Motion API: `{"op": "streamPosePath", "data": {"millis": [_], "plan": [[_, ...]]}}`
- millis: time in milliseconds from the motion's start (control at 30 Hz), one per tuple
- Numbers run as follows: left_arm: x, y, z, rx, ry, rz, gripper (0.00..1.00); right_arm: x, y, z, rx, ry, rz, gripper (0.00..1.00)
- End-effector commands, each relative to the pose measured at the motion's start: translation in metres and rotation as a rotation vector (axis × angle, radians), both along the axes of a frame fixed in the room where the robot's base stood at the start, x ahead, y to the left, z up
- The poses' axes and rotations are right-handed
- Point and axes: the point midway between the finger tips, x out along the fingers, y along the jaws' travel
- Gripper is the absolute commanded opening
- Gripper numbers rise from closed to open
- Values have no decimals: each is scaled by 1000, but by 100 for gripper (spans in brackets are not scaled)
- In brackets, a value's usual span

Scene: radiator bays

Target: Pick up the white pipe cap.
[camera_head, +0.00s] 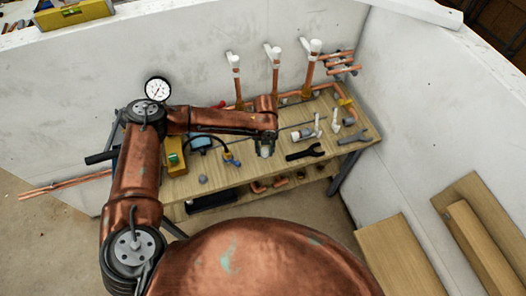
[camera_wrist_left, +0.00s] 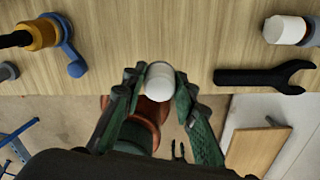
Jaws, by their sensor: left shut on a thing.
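The white pipe cap (camera_wrist_left: 160,80) sits between the fingertips of my left gripper (camera_wrist_left: 158,92) in the left wrist view. The fingers are shut on it from both sides. It is over the front edge of the wooden workbench (camera_wrist_left: 180,40); its height above the bench is hard to tell. My right gripper is not in view.
A blue and yellow valve (camera_head: 231,159) lies to the left. White-capped copper pipes (camera_head: 276,70) stand at the back. Copper fittings (camera_head: 280,181) lie on the lower shelf.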

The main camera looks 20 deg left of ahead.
Motion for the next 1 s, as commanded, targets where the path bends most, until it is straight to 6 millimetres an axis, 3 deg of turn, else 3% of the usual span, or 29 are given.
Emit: {"op": "streamPosePath", "data": {"millis": [133,300,500,1000], "plan": [[-24,-17,39,-2,-5,-5,11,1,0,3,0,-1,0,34],[-59,-41,56,-1,-3,-4,11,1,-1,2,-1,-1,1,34],[-86,-60,71,-1,-3,-2,11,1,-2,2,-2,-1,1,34],[-98,-68,95,1,-3,2,11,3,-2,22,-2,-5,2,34]]}}
